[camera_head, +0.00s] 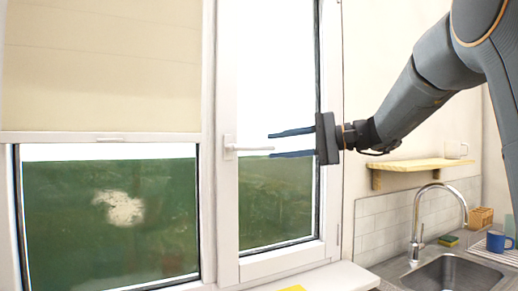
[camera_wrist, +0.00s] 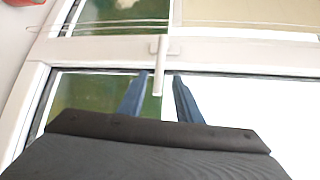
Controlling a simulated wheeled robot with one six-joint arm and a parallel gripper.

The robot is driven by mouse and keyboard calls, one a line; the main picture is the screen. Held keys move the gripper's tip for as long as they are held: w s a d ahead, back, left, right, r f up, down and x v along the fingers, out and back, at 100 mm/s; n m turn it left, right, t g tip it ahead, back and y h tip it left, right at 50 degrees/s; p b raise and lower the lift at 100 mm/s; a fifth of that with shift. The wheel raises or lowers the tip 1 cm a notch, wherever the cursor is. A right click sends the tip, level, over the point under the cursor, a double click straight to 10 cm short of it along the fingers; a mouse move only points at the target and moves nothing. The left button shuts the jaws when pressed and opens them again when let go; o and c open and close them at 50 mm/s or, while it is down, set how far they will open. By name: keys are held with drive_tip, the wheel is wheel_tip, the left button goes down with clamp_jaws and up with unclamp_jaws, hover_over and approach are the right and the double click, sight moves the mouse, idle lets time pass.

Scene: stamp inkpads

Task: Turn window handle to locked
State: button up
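The white window handle (camera_head: 245,148) is on the left side of the right window sash's frame. Its lever points sideways to the right, level, toward my gripper (camera_head: 270,144). In the wrist view the handle (camera_wrist: 157,80) shows a short base on the frame and its lever runs between my gripper's fingertips (camera_wrist: 160,74). The two dark blue fingers are open, one on each side of the lever's free end, with gaps visible on both sides in the wrist view. Nothing is gripped. Whether the fingers reach fully around the lever in depth is hard to tell.
A beige blind (camera_head: 100,65) half covers the left window pane. A wooden shelf (camera_head: 420,166) hangs right of the window, above a sink (camera_head: 450,275) with a tall faucet (camera_head: 416,225). A blue mug (camera_head: 497,242) stands by the sink. A yellow item (camera_head: 291,289) lies on the sill.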

sight(265, 148)
drive_tip(key=p+x, duration=0.1)
drive_tip(key=x, duration=0.5)
drive_tip(key=shift+f, duration=0.1)
drive_tip(key=shift+d, duration=0.1)
drive_tip(key=shift+c, duration=0.2)
clamp_jaws()
